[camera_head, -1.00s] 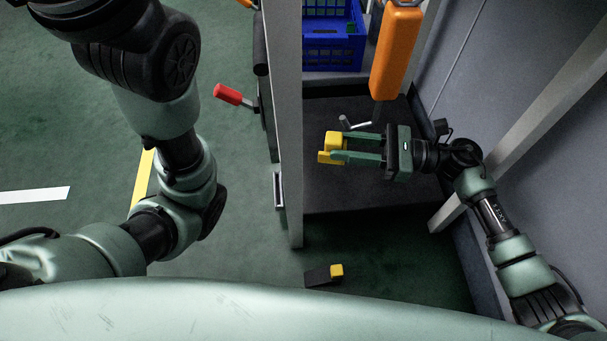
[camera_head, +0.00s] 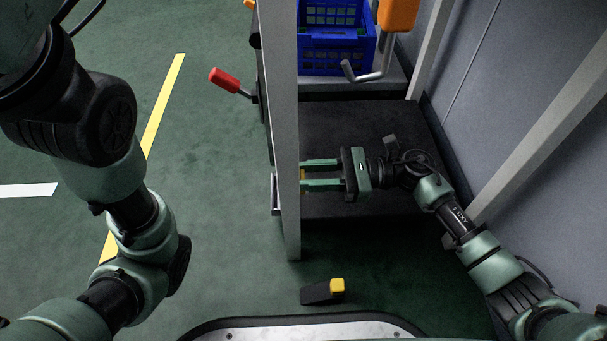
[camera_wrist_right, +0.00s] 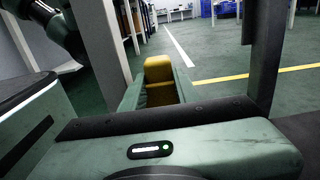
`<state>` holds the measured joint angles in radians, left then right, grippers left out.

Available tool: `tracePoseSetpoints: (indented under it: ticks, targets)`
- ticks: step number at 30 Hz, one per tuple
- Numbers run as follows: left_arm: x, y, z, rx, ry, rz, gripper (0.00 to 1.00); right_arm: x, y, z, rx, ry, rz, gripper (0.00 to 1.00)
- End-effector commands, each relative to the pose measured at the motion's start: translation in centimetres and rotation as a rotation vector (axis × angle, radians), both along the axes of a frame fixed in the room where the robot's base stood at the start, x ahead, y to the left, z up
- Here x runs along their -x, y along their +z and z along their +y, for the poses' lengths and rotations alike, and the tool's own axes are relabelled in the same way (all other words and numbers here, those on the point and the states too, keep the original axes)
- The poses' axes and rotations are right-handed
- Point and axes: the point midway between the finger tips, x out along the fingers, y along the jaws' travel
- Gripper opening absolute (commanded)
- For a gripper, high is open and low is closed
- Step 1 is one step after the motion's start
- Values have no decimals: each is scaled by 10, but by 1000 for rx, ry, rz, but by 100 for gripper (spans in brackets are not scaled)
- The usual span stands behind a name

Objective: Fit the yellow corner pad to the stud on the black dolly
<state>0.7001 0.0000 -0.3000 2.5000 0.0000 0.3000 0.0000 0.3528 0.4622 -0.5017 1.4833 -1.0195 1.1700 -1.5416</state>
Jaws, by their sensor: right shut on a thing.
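The yellow corner pad (camera_wrist_right: 159,82) is between the fingers of my right gripper in the right wrist view. In the head view only a sliver of it (camera_head: 303,174) shows, mostly hidden by the grey post. My right gripper (camera_head: 308,174) is shut on the pad, its fingers pointing left with the tips at the post. A black flat deck (camera_head: 365,125), possibly the dolly, lies beneath and behind the gripper. I cannot make out a stud. My left arm shows at the left of the head view, but its gripper is out of view.
A grey upright post (camera_head: 283,110) stands right by the right fingertips. A red-handled lever (camera_head: 224,79) sticks out left of it. A blue crate (camera_head: 336,45) and an orange part (camera_head: 397,14) are at the back. A black wedge with a yellow block (camera_head: 323,291) lies in front.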

Motion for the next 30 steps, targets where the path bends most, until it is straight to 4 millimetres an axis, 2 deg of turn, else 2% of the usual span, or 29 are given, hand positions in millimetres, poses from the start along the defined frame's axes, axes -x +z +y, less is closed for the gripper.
tracePoseSetpoints:
  ticks: [7, 13, 23, 30]
  targets:
    - [0, 0, 0, 0, 0, 0, 24, 0, 0, 0, 0, 0, 0, 0]
    - [0, -8, 0, 0, 0, 0, 24, 0, -2, -2, 0, 2, 0, 0]
    - [1, -38, 0, 0, 0, -2, 24, 0, -33, -1, -1, 1, 2, 0]
    - [0, -37, 0, -1, -1, -1, 24, 0, -50, -1, -1, 1, 2, 0]
